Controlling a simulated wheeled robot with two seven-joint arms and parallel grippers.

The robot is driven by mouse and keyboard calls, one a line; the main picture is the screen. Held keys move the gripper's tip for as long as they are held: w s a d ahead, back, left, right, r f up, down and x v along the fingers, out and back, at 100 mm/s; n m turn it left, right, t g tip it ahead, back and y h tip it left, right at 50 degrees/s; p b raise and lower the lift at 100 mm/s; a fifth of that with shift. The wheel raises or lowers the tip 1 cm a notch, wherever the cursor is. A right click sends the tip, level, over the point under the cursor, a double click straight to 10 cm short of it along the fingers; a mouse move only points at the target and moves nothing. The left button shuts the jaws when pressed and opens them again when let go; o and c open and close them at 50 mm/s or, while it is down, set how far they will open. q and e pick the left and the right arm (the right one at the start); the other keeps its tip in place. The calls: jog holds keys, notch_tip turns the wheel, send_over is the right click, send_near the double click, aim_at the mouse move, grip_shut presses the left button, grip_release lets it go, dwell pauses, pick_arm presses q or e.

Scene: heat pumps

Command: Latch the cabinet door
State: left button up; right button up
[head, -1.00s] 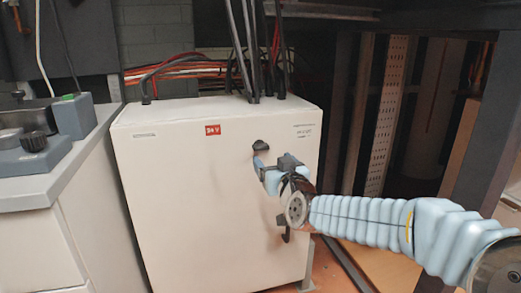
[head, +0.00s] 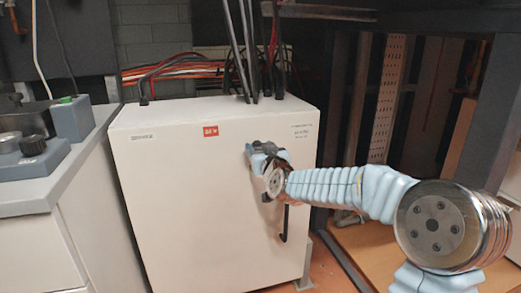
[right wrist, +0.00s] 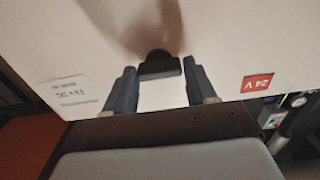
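The white cabinet (head: 190,190) stands in the middle of the head view, and its front door looks closed, though I cannot tell if it is latched. A black latch knob (right wrist: 160,64) is on the door's upper right part. My right gripper (head: 253,151) is at the knob and mostly hides it in the head view. In the right wrist view, the gripper's two fingers stand apart on either side of the knob, with gaps visible. A dark bar handle (head: 284,224) is lower on the door. My left gripper is not in view.
A red 24 V label (head: 210,132) is on the door. Black cables (head: 245,60) rise from the cabinet top. A grey-topped counter (head: 50,180) with devices stands close on the left. A dark metal frame (head: 345,120) stands on the right.

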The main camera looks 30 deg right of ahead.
jog(key=c, duration=0.6)
jog(key=m+b, duration=0.4)
jog(key=m, duration=0.2)
jog(key=m+b, duration=0.4)
jog(key=m, duration=0.1)
jog(key=m+b, duration=0.3)
jog(key=m, duration=0.3)
jog(key=shift+s+d+f+m+b, duration=0.1)
jog(key=shift+d+f+m+b, duration=0.2)
jog(key=shift+b, duration=0.1)
jog(key=shift+r+m, duration=0.1)
jog(key=shift+m, duration=0.2)
jog(key=o, duration=1.1)
jog(key=shift+c, duration=0.2)
